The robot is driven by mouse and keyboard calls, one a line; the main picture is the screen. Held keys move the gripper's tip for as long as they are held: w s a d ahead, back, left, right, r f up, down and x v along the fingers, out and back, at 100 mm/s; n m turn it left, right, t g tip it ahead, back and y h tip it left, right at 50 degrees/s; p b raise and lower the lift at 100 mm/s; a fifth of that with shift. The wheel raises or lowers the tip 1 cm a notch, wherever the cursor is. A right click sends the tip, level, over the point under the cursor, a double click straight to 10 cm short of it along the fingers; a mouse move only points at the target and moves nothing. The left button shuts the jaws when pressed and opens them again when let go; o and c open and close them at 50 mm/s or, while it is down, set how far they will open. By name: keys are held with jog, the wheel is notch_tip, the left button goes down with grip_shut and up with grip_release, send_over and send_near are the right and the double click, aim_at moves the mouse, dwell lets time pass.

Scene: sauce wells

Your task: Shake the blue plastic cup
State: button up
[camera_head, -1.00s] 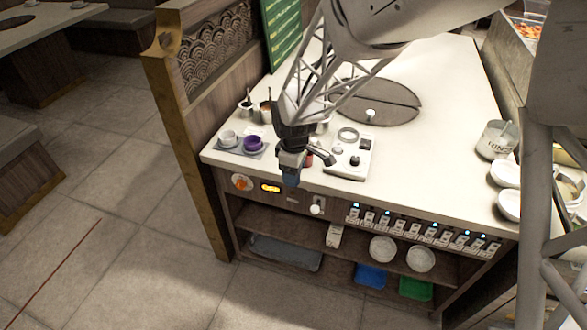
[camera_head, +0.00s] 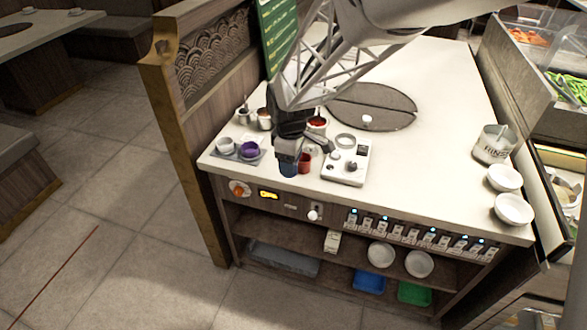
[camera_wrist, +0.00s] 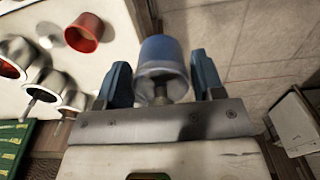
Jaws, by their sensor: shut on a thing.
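The blue plastic cup (camera_head: 288,168) is held by my gripper (camera_head: 291,154) close to the counter's front left edge. In the wrist view the cup (camera_wrist: 163,55) sits between the two blue fingers of my gripper (camera_wrist: 163,80), which are shut on it. I cannot tell from these views whether the cup's base touches the counter.
A red cup (camera_head: 305,163) stands just right of the blue cup. A tray (camera_head: 233,156) with a white cup and a purple cup is to the left. A white appliance with knobs (camera_head: 345,168) is to the right. Sauce pots (camera_head: 264,119) stand behind.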

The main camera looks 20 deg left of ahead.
notch_tip(320, 180, up, 6)
jog(key=shift+s+d+r, duration=0.1)
jog(key=shift+s, duration=0.05)
dwell(0.4)
jog(key=shift+w+d, duration=0.65)
jog(key=shift+d, duration=0.25)
jog(key=shift+s+a, duration=0.65)
jog(key=shift+a, duration=0.3)
jog(key=shift+s+a, duration=0.65)
jog(key=shift+a, duration=0.25)
